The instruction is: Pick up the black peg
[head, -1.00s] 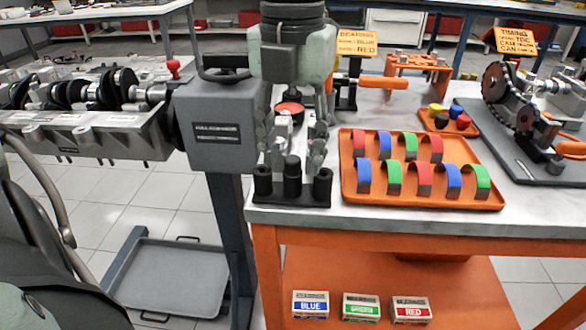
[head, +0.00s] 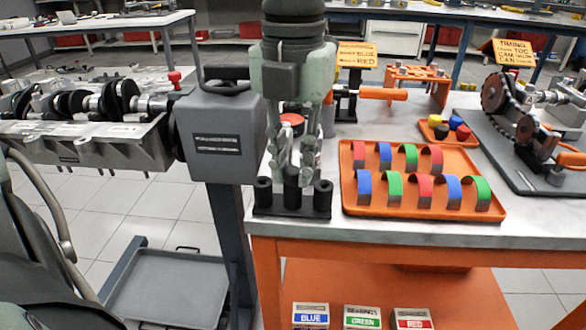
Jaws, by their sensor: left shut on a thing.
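The black peg (head: 292,192) stands upright in the middle of a black holder (head: 291,211) at the left front corner of the workbench. A black post stands on either side of it, a left one (head: 263,193) and a right one (head: 322,196). My left gripper (head: 293,177) points straight down over the holder. Its fingers are shut on the upper part of the peg and hide some of it. The peg's foot is still down at the holder. My right gripper is not in view.
An orange tray (head: 421,204) with several red, blue and green bearing shells lies right of the holder. A grey engine stand (head: 218,140) is close on the left. Behind are a yellow sign (head: 357,54) and an orange fixture (head: 418,75).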

